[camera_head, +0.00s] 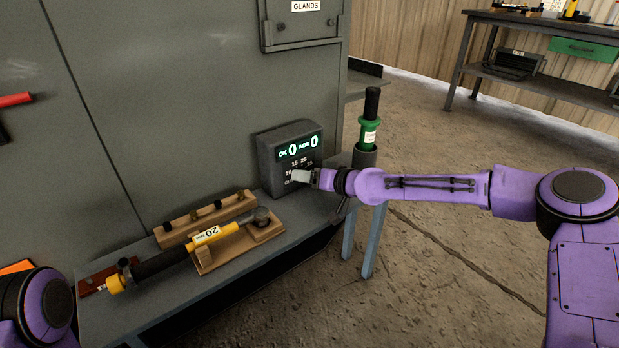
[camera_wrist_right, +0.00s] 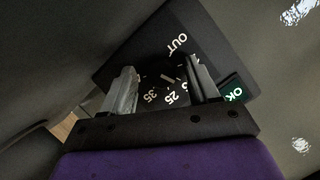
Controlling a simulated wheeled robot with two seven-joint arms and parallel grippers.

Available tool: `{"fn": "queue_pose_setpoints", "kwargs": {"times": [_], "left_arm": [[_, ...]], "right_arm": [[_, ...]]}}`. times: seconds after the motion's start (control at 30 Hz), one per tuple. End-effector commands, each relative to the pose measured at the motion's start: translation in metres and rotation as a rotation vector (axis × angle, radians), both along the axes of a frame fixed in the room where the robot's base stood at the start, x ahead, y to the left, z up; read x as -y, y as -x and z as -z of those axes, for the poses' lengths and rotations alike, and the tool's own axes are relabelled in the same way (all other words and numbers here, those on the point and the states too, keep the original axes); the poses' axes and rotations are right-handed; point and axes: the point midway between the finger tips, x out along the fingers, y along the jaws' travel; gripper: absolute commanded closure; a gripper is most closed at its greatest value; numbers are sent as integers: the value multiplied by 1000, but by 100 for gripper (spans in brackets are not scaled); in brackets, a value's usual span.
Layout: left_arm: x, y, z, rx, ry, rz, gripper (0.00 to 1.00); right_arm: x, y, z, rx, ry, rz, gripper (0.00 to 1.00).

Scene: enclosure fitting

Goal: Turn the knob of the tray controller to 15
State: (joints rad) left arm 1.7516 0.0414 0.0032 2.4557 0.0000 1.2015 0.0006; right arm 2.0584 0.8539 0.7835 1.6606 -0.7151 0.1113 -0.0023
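The tray controller (camera_head: 268,165) is a grey box at the back of the bench, with a lit display reading "OK 0 NOK 0" and a numbered dial below. In the right wrist view its dark face (camera_wrist_right: 195,35) shows tilted, with "OUT", "35" and "25" legible. The dark knob (camera_wrist_right: 166,78) shows a pale line; which number it points to, I cannot tell. My right gripper (camera_wrist_right: 163,88) is open, its fingers on either side of the dial. In the head view the right gripper (camera_head: 302,176) covers part of the dial. My left gripper is out of view.
A yellow-and-black tool marked 20 (camera_head: 208,236) lies on a wooden cradle (camera_head: 212,262), in front of a wooden rack (camera_head: 178,236). A green-and-black tool (camera_head: 369,130) stands upright right of the controller. The cabinet wall (camera_head: 170,100) rises behind the bench.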

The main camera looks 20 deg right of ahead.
Motion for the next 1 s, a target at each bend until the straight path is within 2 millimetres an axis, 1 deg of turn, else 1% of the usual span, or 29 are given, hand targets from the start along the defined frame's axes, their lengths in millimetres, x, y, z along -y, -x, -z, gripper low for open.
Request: {"fn": "queue_pose_setpoints", "kwargs": {"times": [0.17, 0.27, 0.4, 0.5, 0.6, 0.73, 1.0], "left_arm": [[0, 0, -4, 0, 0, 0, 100], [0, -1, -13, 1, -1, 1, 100], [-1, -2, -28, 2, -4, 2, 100], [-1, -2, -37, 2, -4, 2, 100], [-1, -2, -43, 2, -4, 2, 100], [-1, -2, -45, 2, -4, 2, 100], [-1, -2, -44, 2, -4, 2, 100]], "right_arm": [[4, 5, -5, 1, 1, 0, 40], [13, 19, -14, 1, -2, 2, 40], [31, 47, -27, 3, -4, 3, 40], [41, 65, -33, 2, -4, 2, 40], [50, 77, -37, 1, -2, 3, 40], [53, 84, -36, 0, -1, 1, 40], [54, 85, -34, 0, 0, 0, 40]]}}
